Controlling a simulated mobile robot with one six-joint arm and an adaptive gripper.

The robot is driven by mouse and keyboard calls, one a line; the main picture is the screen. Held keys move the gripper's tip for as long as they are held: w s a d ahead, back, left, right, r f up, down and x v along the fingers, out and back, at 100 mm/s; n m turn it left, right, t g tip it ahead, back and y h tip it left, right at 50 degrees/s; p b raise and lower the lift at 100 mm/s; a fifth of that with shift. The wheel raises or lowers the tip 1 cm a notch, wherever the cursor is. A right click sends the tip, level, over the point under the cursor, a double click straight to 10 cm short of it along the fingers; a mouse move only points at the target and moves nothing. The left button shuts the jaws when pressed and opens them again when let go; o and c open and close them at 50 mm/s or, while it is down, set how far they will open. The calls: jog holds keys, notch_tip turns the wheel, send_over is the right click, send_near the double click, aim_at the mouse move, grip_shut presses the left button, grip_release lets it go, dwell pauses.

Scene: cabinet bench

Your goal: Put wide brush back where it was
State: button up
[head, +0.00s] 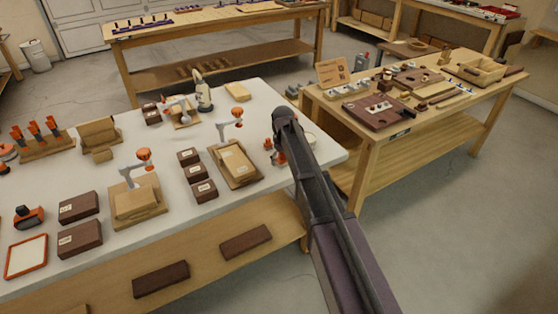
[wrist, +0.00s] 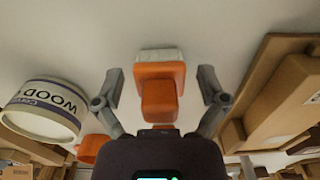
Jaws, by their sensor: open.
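An orange brush with a pale bristle edge, which looks like the wide brush (wrist: 160,78), is in the middle of the wrist view. My gripper (wrist: 162,88) is open, with one finger on each side of the brush and visible gaps between them. In the head view, orange parts (head: 270,146) show beside my arm on the white-topped bench; I cannot tell which of them is the brush. My fingers are hidden behind my arm there.
A round can labelled WOOD (wrist: 42,110) is left of my gripper, with another orange item (wrist: 92,148) close by. Wooden pieces (wrist: 285,95) are on the right. The white bench (head: 262,100) holds a clamp board (head: 236,166) and dark boxes (head: 203,191).

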jog(key=shift+r, duration=0.15)
notch_tip(320, 180, up, 12)
jog(key=p, duration=1.2)
dwell(0.9)
jog(key=shift+s+d, duration=0.15)
jog(key=s+d+m, duration=0.6)
jog(key=s+d, duration=1.5)
jog(key=s, duration=0.4)
jog(key=shift+s+d+m, duration=0.15)
jog(key=shift+s+m, duration=0.05)
jog(key=shift+m, duration=0.2)
